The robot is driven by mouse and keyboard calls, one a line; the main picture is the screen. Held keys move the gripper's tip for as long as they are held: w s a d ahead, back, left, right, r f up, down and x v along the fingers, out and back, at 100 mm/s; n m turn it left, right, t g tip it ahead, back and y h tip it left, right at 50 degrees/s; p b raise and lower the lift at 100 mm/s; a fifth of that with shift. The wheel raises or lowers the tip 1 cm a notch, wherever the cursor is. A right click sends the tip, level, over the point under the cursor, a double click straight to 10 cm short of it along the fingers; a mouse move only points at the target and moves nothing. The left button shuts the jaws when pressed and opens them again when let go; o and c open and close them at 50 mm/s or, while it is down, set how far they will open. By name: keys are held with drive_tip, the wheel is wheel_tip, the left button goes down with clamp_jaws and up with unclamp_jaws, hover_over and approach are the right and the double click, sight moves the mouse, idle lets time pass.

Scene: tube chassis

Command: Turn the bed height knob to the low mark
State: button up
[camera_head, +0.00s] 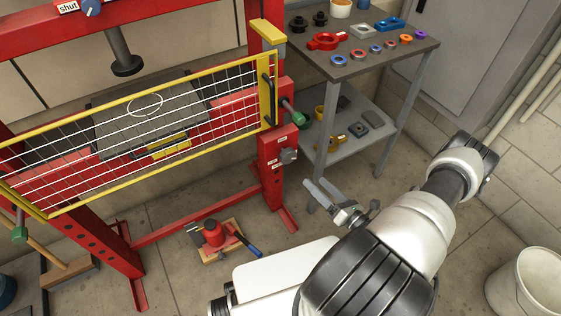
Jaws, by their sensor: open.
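A small grey knob (288,156) sits on a red box (272,165) on the right post of the red press frame. Small pale labels are around the knob, but their words and the knob's pointing direction are too small to read. My gripper (320,188) is open and empty, to the right of and a little below the knob in the picture, apart from it. Its fingers point up and left towards the red post. The press bed (150,115) is a dark plate behind the yellow wire guard.
The yellow mesh guard (60,185) with green-knobbed ends fronts the press. A blue knob (91,7) marked "shut" is at top left. A grey cart (350,72) with coloured rings stands behind my gripper. A red bottle jack (213,234) is on the floor. A white bucket (528,285) is at right.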

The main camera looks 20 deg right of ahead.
sight(290, 158)
drive_tip(key=shift+m+h, duration=0.3)
drive_tip(key=shift+m, duration=0.1)
drive_tip(key=b+x, duration=0.1)
drive_tip(key=x, duration=0.4)
drive_tip(key=f+b+x, duration=0.1)
drive_tip(key=x, duration=0.5)
drive_tip(key=b+x, duration=0.1)
drive_tip(key=x, duration=0.5)
drive_tip(key=shift+f, duration=0.2)
drive_tip(key=shift+c, duration=0.4)
drive_tip(key=c, duration=0.9)
drive_tip(key=shift+c, duration=0.2)
